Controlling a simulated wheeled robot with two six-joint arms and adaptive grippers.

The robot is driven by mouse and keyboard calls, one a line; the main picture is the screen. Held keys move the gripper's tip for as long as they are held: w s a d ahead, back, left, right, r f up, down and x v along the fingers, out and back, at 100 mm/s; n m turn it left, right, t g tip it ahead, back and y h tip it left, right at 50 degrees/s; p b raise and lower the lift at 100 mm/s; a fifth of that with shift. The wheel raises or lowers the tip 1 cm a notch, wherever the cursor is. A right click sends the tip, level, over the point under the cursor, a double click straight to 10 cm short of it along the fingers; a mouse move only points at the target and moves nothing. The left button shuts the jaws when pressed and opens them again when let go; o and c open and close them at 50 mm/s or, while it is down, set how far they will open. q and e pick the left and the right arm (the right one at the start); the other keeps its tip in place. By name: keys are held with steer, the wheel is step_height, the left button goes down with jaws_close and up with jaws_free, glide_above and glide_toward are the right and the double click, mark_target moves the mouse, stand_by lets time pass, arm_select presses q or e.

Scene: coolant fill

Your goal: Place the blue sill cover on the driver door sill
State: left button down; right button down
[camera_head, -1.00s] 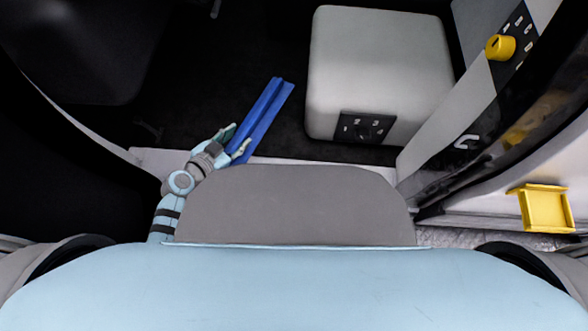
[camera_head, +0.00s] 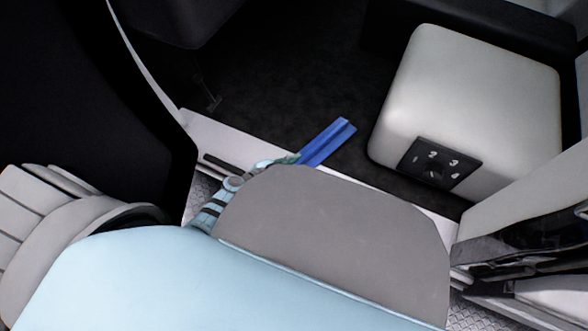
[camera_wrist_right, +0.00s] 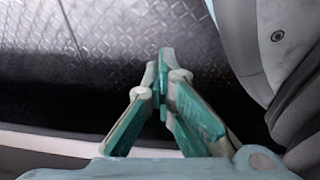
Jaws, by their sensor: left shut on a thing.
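The blue sill cover (camera_head: 330,143), a long folded strip, shows in the head view over the dark cab floor. It slants up and to the right, and its near end is at my left gripper (camera_head: 293,160). That gripper is shut on it, though my grey body part hides some of the hand. The pale door sill (camera_head: 222,137) runs from the left down to the right, its middle hidden behind my body. The cover is not lying along the sill. In the right wrist view my right gripper (camera_wrist_right: 168,62) has its fingertips together, with nothing seen between them.
A white rounded block (camera_head: 475,95) with a black switch panel (camera_head: 438,163) stands right of the cover. A dark door or panel is at the left. A diamond-plate surface (camera_wrist_right: 125,45) lies beyond my right gripper. The dark floor (camera_head: 290,75) has free room.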

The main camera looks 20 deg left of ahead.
arm_select(q)
steer(key=shift+s, duration=0.1)
steer(key=c, duration=1.1)
jaws_free()
steer(key=shift+f, duration=0.1)
steer(key=shift+o, duration=0.2)
arm_select(e)
steer(key=shift+r, duration=0.1)
arm_select(q)
steer(key=shift+s+a+r+p, duration=0.15)
steer(key=shift+s+r+p, duration=0.1)
steer(key=shift+p, duration=0.1)
steer(key=p+v, duration=0.2)
steer(key=v, duration=0.9)
steer(key=shift+s+r, duration=0.1)
arm_select(e)
steer(key=s, duration=0.1)
steer(key=s+d, duration=0.1)
steer(key=s, duration=0.1)
steer(key=shift+s+d+r+g, duration=0.15)
steer(key=shift+s+r+g, duration=0.1)
steer(key=shift+g, duration=0.15)
